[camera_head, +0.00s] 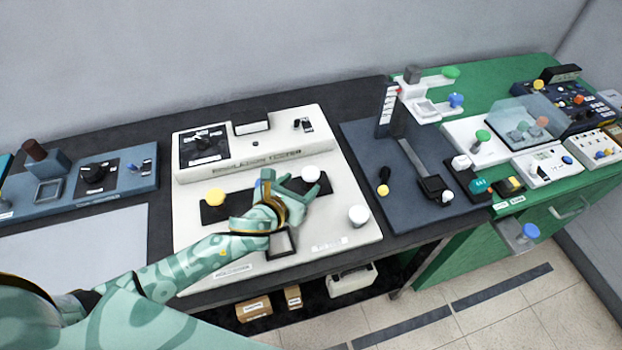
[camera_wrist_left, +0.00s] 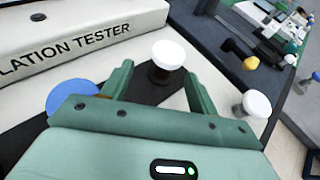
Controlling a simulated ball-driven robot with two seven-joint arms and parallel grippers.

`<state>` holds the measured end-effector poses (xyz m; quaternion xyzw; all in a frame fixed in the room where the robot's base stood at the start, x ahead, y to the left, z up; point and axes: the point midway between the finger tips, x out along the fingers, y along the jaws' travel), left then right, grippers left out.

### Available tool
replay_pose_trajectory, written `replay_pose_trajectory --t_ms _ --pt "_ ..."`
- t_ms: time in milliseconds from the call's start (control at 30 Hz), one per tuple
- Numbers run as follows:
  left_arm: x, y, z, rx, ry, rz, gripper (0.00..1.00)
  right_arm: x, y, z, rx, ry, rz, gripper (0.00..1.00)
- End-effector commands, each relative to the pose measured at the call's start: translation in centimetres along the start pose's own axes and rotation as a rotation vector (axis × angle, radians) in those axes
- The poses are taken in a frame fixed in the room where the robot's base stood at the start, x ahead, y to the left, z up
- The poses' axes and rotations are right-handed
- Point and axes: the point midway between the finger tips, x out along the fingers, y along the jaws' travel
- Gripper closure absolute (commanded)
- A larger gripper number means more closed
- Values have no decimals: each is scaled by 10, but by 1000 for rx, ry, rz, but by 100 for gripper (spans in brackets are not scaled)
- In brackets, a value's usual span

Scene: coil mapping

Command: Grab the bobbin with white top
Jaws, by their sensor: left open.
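A bobbin with a white top (camera_head: 311,173) and a dark body stands on the dark strip of the white tester. It also shows in the left wrist view (camera_wrist_left: 168,54), upright. My left gripper (camera_head: 293,183) is open beside it. In the left wrist view the bobbin appears between the open fingertips (camera_wrist_left: 158,72); I cannot tell whether they touch it. A second white-topped piece (camera_head: 358,215) stands at the tester's front right corner, and to the right in the left wrist view (camera_wrist_left: 254,104). My right gripper is not in view.
A blue-topped bobbin (camera_wrist_left: 72,97) stands just left of my left gripper. A yellow-topped bobbin (camera_head: 215,197) is farther left on the strip. The tester's raised back panel (camera_head: 250,145) rises behind. A dark blue device (camera_head: 410,205) stands to the right.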

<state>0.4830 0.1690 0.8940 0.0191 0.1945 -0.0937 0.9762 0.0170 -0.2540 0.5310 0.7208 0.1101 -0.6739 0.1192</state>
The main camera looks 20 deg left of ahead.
Motion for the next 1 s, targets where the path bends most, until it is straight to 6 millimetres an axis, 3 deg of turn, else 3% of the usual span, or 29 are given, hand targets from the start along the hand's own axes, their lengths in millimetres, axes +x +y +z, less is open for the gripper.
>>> replay_pose_trajectory --t_ms 300,567,733,1000 --pt "47 -8 2 -2 0 -1 40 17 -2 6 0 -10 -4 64" --pt "50 -7 4 0 0 0 40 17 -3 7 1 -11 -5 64" --pt "50 -7 4 0 0 0 85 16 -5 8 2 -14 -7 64" --pt "49 -7 4 -1 0 0 86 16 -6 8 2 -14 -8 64"
